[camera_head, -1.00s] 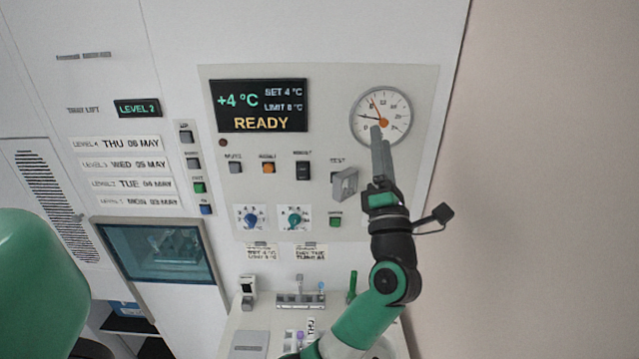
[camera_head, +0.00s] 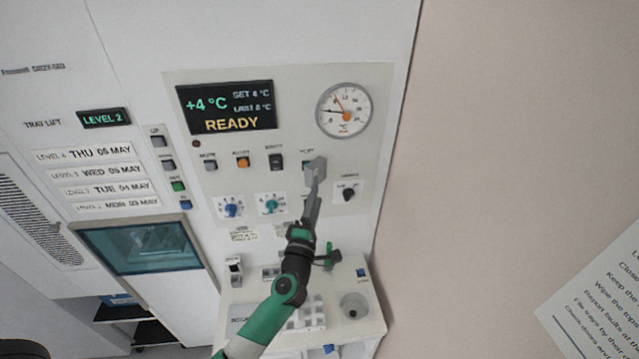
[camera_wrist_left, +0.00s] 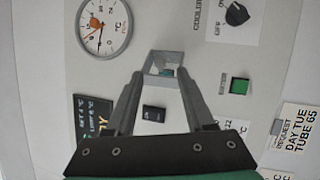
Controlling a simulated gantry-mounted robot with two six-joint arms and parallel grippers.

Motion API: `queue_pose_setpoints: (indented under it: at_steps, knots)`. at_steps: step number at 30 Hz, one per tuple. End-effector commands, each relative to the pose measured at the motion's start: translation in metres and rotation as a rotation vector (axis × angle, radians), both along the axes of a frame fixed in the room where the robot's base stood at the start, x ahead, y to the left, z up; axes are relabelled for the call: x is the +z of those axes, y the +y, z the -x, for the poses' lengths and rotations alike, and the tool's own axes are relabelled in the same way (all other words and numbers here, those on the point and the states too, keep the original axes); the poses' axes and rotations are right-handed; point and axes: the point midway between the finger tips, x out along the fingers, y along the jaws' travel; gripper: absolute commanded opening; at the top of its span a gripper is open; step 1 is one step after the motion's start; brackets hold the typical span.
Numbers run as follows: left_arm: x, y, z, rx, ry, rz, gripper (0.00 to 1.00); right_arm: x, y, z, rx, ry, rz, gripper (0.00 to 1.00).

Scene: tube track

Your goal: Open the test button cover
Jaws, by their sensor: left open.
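The test button cover (camera_head: 318,163) is a small grey box on the white control panel, below the TEST label. My right gripper is not in view.
A round dial (camera_head: 344,110) and a READY display (camera_head: 228,107) are above. A black cooling knob (camera_head: 348,193) and a green button (camera_wrist_left: 239,86) are close by. A bench (camera_head: 365,325) with racks and a round well is below. Plain wall is right.

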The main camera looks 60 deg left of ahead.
Motion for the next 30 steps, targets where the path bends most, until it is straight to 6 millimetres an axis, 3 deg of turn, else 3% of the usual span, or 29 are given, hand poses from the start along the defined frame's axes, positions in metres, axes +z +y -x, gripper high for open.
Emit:
queue_pose_setpoints:
  at_steps: [7,18,27,30]
  knots:
    - [0.010,0.035,-0.029,0.002,-0.001,0.000,0.54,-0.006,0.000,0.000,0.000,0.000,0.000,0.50]
    - [0.014,0.043,-0.035,0.000,0.000,0.000,0.54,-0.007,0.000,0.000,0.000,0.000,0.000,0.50]
    - [0.014,0.043,-0.035,0.000,0.000,0.000,0.01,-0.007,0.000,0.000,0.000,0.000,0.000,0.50]
    - [0.014,0.043,-0.035,0.000,0.000,0.000,0.00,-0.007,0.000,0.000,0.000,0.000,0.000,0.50]
